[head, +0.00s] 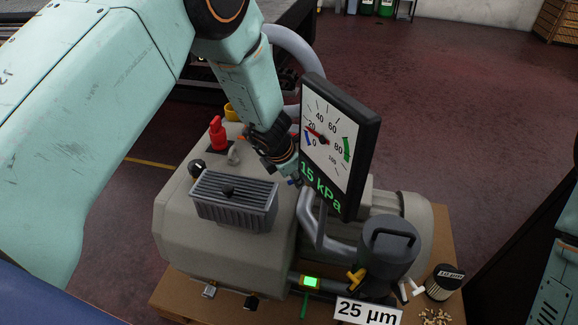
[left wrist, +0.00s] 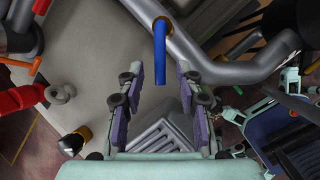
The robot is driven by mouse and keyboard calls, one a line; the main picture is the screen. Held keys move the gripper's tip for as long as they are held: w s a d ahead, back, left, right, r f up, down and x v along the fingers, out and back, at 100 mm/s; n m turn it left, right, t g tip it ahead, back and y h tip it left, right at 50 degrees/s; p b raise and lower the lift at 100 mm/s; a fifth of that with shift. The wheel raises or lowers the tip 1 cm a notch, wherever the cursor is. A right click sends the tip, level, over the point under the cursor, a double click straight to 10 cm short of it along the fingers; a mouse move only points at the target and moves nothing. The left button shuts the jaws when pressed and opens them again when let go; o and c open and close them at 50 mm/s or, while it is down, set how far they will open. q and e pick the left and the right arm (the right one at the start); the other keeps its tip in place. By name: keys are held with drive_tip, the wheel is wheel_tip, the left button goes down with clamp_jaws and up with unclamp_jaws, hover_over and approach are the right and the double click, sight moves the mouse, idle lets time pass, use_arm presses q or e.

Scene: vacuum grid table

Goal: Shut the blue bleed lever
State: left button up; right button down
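The blue bleed lever (left wrist: 159,52) is a straight blue handle joined to a grey pipe. In the left wrist view it points down the picture from an orange-ringed end. My left gripper (left wrist: 160,78) is open, with one finger on each side of the lever and visible gaps to both. In the head view my left gripper (head: 289,172) is over the pump beside the gauge, and most of the lever is hidden there. The gauge (head: 334,140) shows 15 kPa, its red needle near the low end. My right gripper does not show clearly in either view.
The gauge panel stands close to the right of my left gripper. A red knob (head: 217,132), a ribbed grey cover (head: 233,199) and grey pipes (head: 322,231) crowd the pump. A dark canister (head: 389,248) and a "25 µm" label (head: 367,311) are at the front.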

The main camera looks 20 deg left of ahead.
use_arm(q)
drive_tip(key=v, duration=1.1)
drive_tip(key=shift+r, duration=0.15)
drive_tip(key=shift+s, duration=0.15)
